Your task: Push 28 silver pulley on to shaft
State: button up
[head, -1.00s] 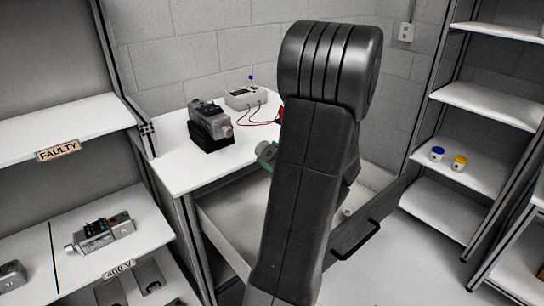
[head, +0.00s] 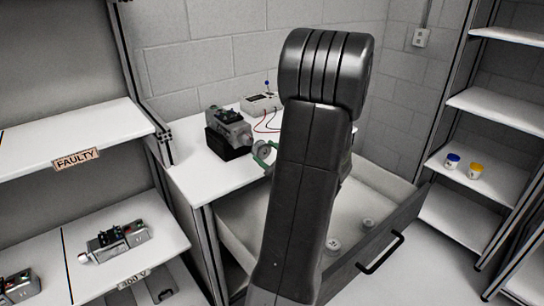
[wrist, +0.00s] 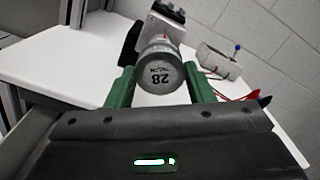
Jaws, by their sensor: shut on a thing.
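The silver pulley (wrist: 160,76), marked 28, is held between the green fingers of my gripper (wrist: 161,87), with its numbered face towards the wrist camera. In the head view the pulley (head: 263,150) and green fingers show just left of my arm, which hides the rest of the gripper. The grey servo motor (head: 230,127) sits on a black block (head: 226,148) on the white table, its shaft end facing the pulley. In the wrist view the motor (wrist: 166,28) is right behind the pulley, which hides the shaft. I cannot tell whether pulley and shaft touch.
A white meter box (head: 262,103) with red and black leads stands behind the motor. Below the table, an open drawer (head: 290,225) holds loose silver pulleys (head: 333,246). Shelves with motors (head: 118,240) are at left; a shelf with blue and yellow jars (head: 475,171) is at right.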

jog(key=shift+x, duration=1.6)
jog(key=shift+w+a, duration=0.3)
jog(key=shift+w, duration=0.1)
jog(key=o, duration=1.2)
jog(key=shift+c, duration=0.5)
jog(key=shift+s+d, duration=0.15)
jog(key=shift+s, duration=0.05)
jog(key=shift+v, duration=1.3)
